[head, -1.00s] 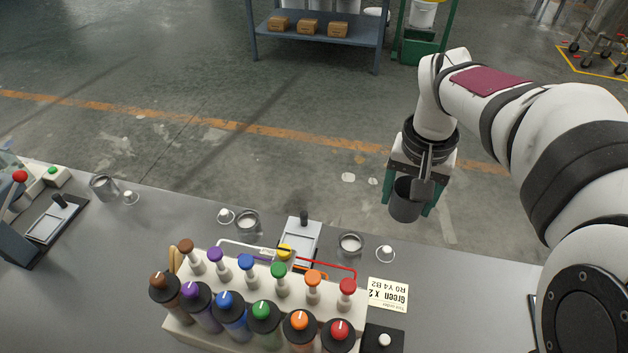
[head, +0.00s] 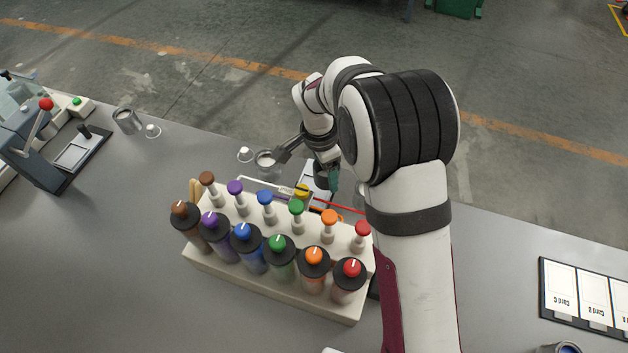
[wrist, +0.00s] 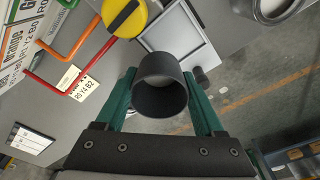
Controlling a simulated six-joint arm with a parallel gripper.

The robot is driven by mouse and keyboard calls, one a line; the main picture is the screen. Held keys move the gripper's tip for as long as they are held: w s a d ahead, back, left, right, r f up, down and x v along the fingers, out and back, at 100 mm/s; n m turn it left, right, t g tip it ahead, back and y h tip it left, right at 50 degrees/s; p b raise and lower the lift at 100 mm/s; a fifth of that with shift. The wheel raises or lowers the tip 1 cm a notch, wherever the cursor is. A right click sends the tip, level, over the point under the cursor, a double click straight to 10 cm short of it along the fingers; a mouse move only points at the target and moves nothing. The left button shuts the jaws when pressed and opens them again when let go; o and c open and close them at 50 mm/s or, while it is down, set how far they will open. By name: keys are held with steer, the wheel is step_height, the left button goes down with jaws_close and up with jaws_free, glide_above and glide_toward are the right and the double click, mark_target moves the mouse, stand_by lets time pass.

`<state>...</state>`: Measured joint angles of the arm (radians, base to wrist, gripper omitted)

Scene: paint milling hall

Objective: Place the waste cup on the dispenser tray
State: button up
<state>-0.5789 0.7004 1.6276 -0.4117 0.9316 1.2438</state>
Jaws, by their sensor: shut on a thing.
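In the wrist view, the dark grey waste cup (wrist: 160,88) is between the green fingers of my gripper (wrist: 160,76), which is shut on it. The pale square dispenser tray (wrist: 186,36) lies just beyond the cup, partly covered by it. In the head view, my gripper (head: 332,178) is low over the dispenser tray (head: 307,179), behind the bottle rack. My arm hides the cup there and much of the tray. Whether the cup touches the tray cannot be told.
A rack (head: 270,292) with several coloured-cap bottles and pumps stands in front of the tray. A yellow knob (wrist: 125,16) is close to the cup. A metal cup (head: 266,160) sits left of my gripper.

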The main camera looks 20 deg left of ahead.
mark_target(315, 190)
steer(key=a+f, duration=0.1)
steer(key=a, duration=0.1)
steer(key=shift+a+f, duration=0.35)
steer(key=shift+f, duration=0.05)
step_height(315, 190, down, 3)
steer(key=shift+a+f, duration=0.1)
steer(key=shift+f, duration=0.35)
